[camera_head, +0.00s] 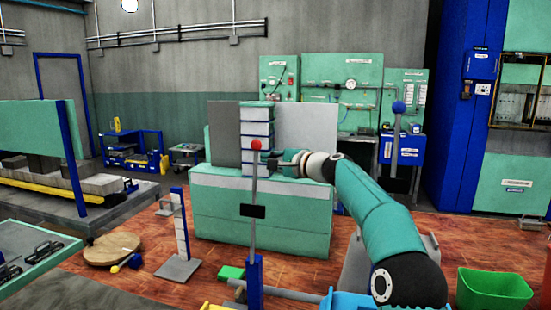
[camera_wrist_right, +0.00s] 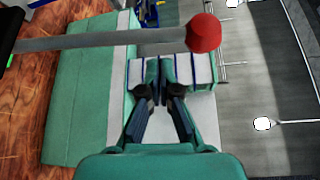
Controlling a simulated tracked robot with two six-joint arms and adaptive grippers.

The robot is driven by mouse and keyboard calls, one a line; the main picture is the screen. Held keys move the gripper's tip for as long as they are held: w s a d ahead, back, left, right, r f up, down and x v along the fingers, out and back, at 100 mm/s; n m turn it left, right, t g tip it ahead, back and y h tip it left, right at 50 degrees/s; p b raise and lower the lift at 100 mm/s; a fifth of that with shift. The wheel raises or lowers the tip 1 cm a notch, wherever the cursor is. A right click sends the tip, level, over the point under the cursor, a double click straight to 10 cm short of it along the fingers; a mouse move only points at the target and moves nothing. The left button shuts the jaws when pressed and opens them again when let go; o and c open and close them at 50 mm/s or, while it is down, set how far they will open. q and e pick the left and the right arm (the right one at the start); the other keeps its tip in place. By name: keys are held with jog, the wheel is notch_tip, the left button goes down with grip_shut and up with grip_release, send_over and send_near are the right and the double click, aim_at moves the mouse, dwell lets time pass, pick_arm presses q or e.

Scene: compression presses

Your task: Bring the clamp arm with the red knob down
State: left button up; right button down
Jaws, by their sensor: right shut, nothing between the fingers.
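The red knob (camera_head: 256,144) tops the clamp arm (camera_head: 254,185), a thin grey lever that stands near upright with a black block partway down it. In the right wrist view the red knob (camera_wrist_right: 204,33) and the clamp arm (camera_wrist_right: 100,40) cross the upper part of the picture. My right gripper (camera_head: 278,163) is just to the right of the knob and a little lower in the head view. It is shut and empty; in the right wrist view its fingertips (camera_wrist_right: 157,97) are together. I cannot tell whether it touches the lever. My left gripper is not in view.
A blue post (camera_head: 255,283) stands at the lever's foot. A green bench (camera_head: 262,215) with a stack of white-and-green blocks (camera_head: 257,125) is behind. Another lever with a blue knob (camera_head: 398,107) stands at the right. A green bin (camera_head: 494,288) is at the front right.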

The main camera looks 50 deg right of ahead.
jog(key=shift+s+a+r, duration=0.1)
jog(key=shift+s+a, duration=0.05)
jog(key=shift+a, duration=0.35)
jog(key=shift+s+a+r, duration=0.1)
jog(key=shift+s+a, duration=0.05)
jog(key=shift+a, duration=0.35)
